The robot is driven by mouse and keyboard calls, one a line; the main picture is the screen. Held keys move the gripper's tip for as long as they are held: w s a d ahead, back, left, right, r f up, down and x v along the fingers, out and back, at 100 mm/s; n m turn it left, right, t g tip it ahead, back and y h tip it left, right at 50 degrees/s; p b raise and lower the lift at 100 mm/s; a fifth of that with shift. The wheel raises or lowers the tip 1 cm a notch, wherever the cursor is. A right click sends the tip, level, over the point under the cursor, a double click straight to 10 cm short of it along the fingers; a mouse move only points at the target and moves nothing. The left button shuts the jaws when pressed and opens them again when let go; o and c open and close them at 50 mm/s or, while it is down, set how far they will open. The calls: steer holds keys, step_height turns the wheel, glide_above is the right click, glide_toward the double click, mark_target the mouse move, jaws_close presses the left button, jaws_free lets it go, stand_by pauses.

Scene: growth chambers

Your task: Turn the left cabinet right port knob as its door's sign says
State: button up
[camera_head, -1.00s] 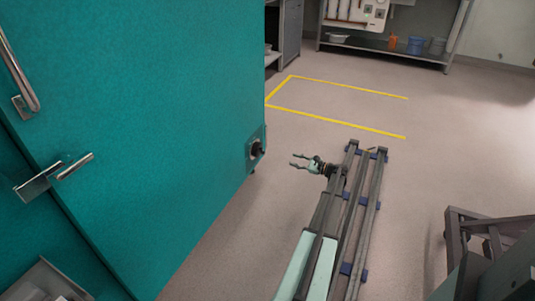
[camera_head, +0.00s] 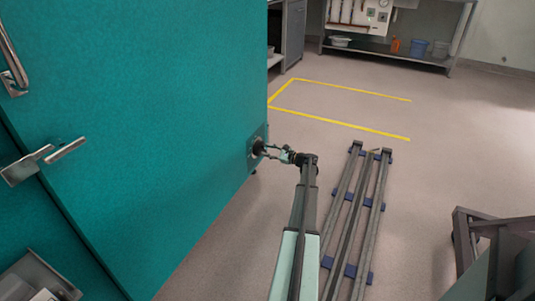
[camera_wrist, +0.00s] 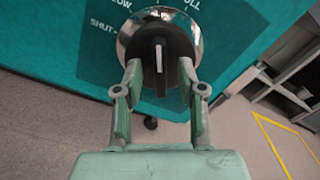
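The port knob (camera_head: 258,147) is a black knob low on the right end of the teal cabinet (camera_head: 150,120). In the wrist view the knob (camera_wrist: 158,48) is a black disc with a raised bar on a shiny round plate (camera_wrist: 198,25). A pale line on the bar points up in the picture. Lettering around it reads "LOW", "SHUT-" and a partly hidden word ending in "LL". My gripper (camera_wrist: 159,68) is open, one finger on each side of the bar, with gaps showing. In the head view my gripper (camera_head: 274,153) is at the knob. No door sign is readable.
Metal door handles (camera_head: 45,160) stick out at the left. Floor rails (camera_head: 350,215) lie right of my arm. A dark metal frame (camera_head: 485,235) stands at lower right. A yellow floor outline (camera_head: 340,123) and a shelf bench (camera_head: 390,50) are farther back. Floor between is clear.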

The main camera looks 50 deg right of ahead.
steer(key=shift+w, duration=0.35)
jaws_close()
steer(key=shift+n, duration=0.3)
steer(key=n, duration=0.5)
steer(key=shift+a+f+p, duration=0.1)
steer(key=shift+a+p, duration=0.05)
steer(key=shift+p, duration=0.2)
steer(key=n+b, duration=0.1)
steer(key=n, duration=0.5)
steer(key=shift+f, duration=0.15)
steer(key=shift+n, duration=0.3)
